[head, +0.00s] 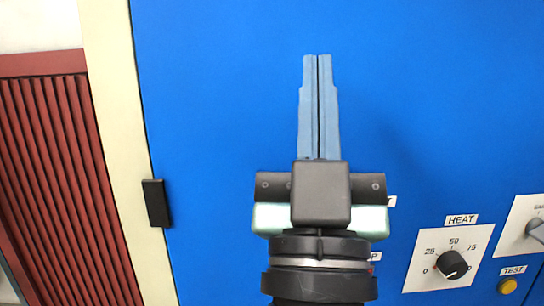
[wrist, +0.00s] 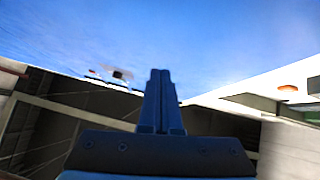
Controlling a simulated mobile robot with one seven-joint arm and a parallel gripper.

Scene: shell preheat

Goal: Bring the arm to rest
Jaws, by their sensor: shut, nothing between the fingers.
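My gripper (head: 318,58) is in the middle of the head view, pointing up the picture, with a blue panel behind it. Its two blue-grey fingers lie together with only a thin dark line between them, and nothing is held. In the wrist view my gripper (wrist: 160,72) also shows its fingers together, against a bright blue sky-like area. My own arm runs down to the bottom edge of the head view and hides part of the panel and its labels.
The blue panel (head: 220,100) fills most of the head view. A HEAT dial (head: 452,265), a yellow TEST button (head: 507,286) and a partly cut-off knob (head: 535,229) are at lower right. A black block (head: 156,203) sits at the panel's left edge, beside red ribbed slats (head: 60,180).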

